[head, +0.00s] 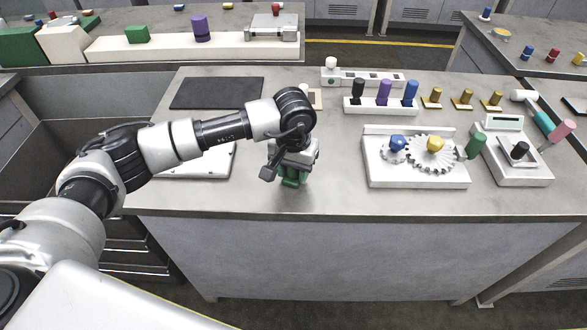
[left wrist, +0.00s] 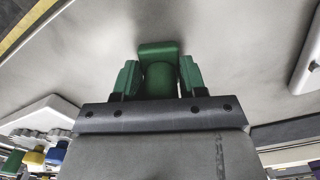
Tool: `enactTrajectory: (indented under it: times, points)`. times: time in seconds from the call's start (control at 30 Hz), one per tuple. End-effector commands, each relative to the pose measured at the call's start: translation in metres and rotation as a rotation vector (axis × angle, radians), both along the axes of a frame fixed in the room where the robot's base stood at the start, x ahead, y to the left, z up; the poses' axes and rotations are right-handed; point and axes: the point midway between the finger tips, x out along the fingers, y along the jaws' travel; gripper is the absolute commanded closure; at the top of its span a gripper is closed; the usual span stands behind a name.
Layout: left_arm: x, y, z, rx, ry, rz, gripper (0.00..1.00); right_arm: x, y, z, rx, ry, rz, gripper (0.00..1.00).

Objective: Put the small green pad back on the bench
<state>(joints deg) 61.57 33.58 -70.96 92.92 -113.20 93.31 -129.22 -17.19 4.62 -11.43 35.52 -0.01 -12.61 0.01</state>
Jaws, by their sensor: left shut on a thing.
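My left gripper (head: 291,180) points down over the front middle of the grey bench (head: 330,195). In the left wrist view its two green fingers (left wrist: 158,80) are shut on the small green pad (left wrist: 158,48), with a round green grip between the fingers and a flat block at the end. In the head view the pad is mostly hidden behind the gripper, and I cannot tell whether it touches the bench. My right gripper is not in view.
A white fixture with gears (head: 415,178) stands to the right, with a device with a small display (head: 512,165) beyond it. A white tray (head: 195,172) lies left, partly behind my arm. A dark mat (head: 217,92) lies behind. Bench around the gripper is clear.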

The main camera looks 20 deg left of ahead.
Motion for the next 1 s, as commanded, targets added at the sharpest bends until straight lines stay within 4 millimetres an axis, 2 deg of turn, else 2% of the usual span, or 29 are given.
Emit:
enactTrajectory:
  times: [0.17,0.2,0.37,0.4,0.63,0.77,1.0]
  points:
    - [0.0,0.0,-0.003,0.0,0.0,0.0,0.81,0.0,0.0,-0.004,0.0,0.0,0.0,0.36]
    - [0.0,0.0,-0.003,0.0,0.0,0.0,0.55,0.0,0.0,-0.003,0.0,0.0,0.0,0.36]
    - [0.0,0.0,-0.002,0.0,0.0,0.0,0.31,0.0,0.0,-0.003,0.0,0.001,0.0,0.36]
    - [0.0,0.0,-0.002,0.0,0.0,0.0,0.29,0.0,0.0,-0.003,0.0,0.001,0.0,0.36]
    - [0.0,0.0,-0.002,0.0,0.0,0.0,0.29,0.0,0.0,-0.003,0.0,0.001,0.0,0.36]
    - [0.001,0.0,0.006,-0.001,-0.002,0.0,0.29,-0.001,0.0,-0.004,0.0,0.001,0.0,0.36]
    - [0.001,0.0,0.05,0.0,-0.006,0.0,0.29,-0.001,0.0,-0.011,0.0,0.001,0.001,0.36]
